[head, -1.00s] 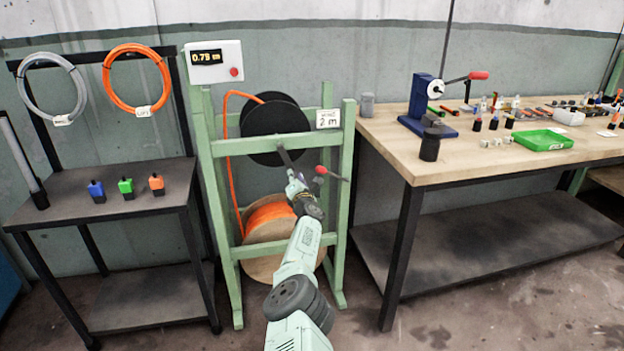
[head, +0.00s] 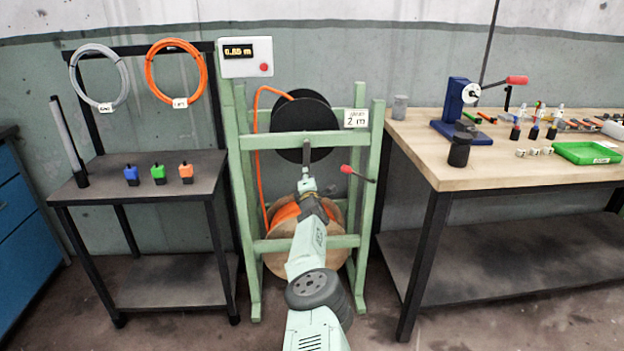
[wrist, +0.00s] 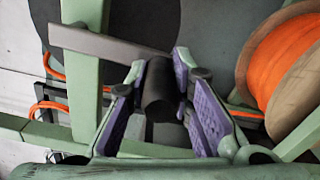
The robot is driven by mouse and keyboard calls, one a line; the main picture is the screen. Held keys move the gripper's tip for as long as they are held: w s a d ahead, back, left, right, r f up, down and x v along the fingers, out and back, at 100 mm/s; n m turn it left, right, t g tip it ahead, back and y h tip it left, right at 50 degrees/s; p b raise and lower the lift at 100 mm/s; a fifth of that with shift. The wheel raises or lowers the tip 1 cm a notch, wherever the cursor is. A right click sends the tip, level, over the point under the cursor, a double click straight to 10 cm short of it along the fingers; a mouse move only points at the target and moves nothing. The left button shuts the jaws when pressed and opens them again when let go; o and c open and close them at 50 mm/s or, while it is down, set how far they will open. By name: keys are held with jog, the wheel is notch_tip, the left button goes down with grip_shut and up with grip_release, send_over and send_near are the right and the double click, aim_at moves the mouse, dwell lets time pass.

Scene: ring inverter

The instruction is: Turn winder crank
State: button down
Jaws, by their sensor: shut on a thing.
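The winder is a green frame (head: 243,190) with a black drum (head: 318,116) up high. Its dark crank arm (head: 306,151) hangs about straight down from the drum's middle. In the wrist view the flat crank arm (wrist: 105,42) runs from upper left to the dark round handle (wrist: 158,92). My gripper (head: 306,184) is shut on that handle, with a purple-padded finger on each side. The display box (head: 245,57) on top shows about 0.8 m; its last digit is blurred. A card (head: 356,118) on the frame reads 2 m.
An orange cable spool (head: 285,233) sits low in the frame behind my arm. A red-tipped lever (head: 346,169) sticks out close right of my gripper. A dark shelf (head: 100,180) stands left; a wooden workbench (head: 440,165) with a blue hand press (head: 455,110) stands right.

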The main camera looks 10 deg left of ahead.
jog(key=shift+s+a+r+m+p, duration=0.15)
jog(key=shift+s+a+m+p, duration=0.15)
jog(key=shift+a+m, duration=0.55)
jog(key=shift+s+a+r+m+p, duration=0.1)
jog(key=shift+s+a+m+p, duration=0.15)
jog(key=shift+a+m, duration=0.65)
jog(key=shift+s+a+r+m+p, duration=0.15)
jog(key=shift+s+a+m+p, duration=0.15)
jog(key=shift+a+m, duration=0.55)
jog(key=c, duration=1.6)
grip_release()
jog(key=shift+r, duration=0.2)
jog(key=shift+o, duration=0.9)
jog(key=shift+d+r, duration=0.1)
jog(key=shift+d, duration=0.05)
